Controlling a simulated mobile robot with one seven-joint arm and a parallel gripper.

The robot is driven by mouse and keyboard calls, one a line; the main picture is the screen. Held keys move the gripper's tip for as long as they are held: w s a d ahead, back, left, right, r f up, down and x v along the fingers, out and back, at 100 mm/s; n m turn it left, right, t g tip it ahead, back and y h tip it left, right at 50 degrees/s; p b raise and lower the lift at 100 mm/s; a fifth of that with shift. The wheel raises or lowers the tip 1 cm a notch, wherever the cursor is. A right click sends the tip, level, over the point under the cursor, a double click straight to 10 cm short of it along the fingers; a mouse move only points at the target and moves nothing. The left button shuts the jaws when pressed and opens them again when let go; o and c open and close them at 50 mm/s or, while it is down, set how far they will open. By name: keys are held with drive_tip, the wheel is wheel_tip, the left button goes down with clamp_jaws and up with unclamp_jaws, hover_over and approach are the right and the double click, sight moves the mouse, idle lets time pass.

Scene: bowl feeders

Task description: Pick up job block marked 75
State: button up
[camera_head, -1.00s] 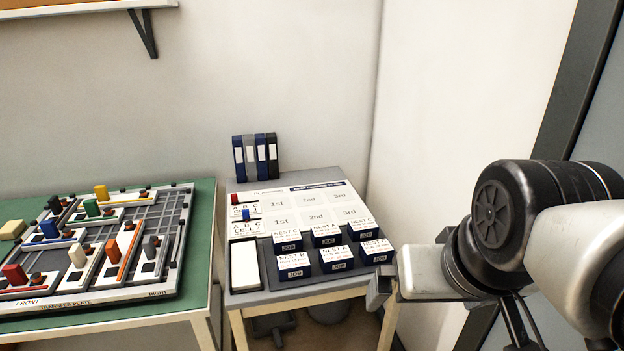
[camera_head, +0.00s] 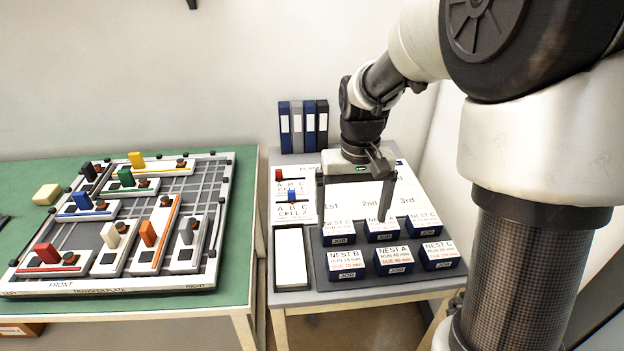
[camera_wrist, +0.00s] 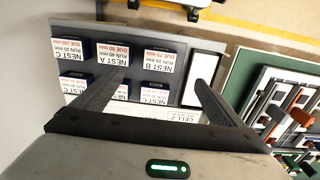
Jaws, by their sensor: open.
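The job block marked 75 (camera_head: 346,264) is a dark blue block with a white sloped label reading NEST B, in the front row at the left of the grey tray. In the wrist view the same block (camera_wrist: 152,55) shows upside down, its DUE 75 min line in red. My gripper (camera_head: 353,215) is open and empty, pointing down over the back row of blocks. In the wrist view its fingertips (camera_wrist: 159,80) are spread wide, with the 75 block beyond them, not between them. Part of the back row is hidden by the fingers.
Several similar blocks stand close by, including NEST A (camera_head: 394,260) and NEST C (camera_head: 439,254). A white pad (camera_head: 291,258) lies left of the tray. Binders (camera_head: 303,125) stand behind. A green table (camera_head: 240,200) with a transfer plate is at left.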

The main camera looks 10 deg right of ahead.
drive_tip(key=b, duration=0.2)
approach(346, 260)
drive_tip(key=f, duration=0.5)
drive_tip(key=shift+s+a+f, duration=0.1)
drive_tip(key=shift+s+a, duration=0.05)
drive_tip(key=shift+s, duration=0.05)
drive_tip(key=shift+w+f+b, duration=0.15)
drive_tip(key=shift+f, duration=1.2)
drive_tip(key=shift+w+f+b, duration=0.15)
drive_tip(key=shift+f, duration=1.2)
drive_tip(key=shift+r, duration=0.1)
drive_tip(key=c, duration=1.2)
